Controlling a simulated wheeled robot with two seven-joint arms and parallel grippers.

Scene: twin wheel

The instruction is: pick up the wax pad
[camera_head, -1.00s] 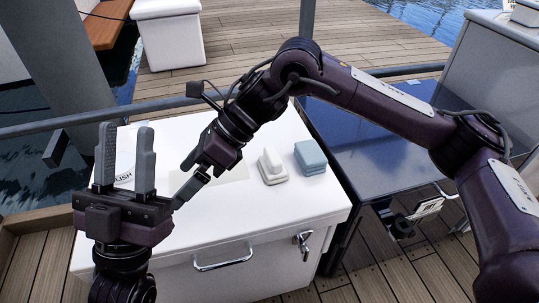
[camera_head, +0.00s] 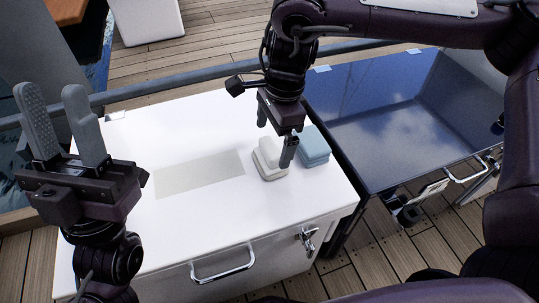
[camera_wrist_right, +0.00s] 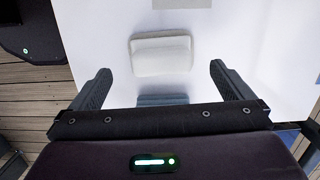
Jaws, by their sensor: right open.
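Two pads lie side by side on the white box top. One is a cream-white pad (camera_head: 263,169) with a raised grip; the other is a blue pad (camera_head: 315,147) just to its right. The frames do not show which is the wax pad. My right gripper (camera_head: 275,135) is open and points down above the white pad, partly covering it. In the right wrist view the white pad (camera_wrist_right: 160,58) lies ahead between the open fingers, and the blue pad (camera_wrist_right: 162,100) is partly hidden by the gripper body. My left gripper (camera_head: 53,97) is open, empty and pointing up at the left.
The white box (camera_head: 215,215) has a pale grey rectangle (camera_head: 200,174) on its lid, with free room around it. A dark glossy cabinet (camera_head: 400,125) stands close on the right. A grey rail (camera_head: 190,72) runs behind.

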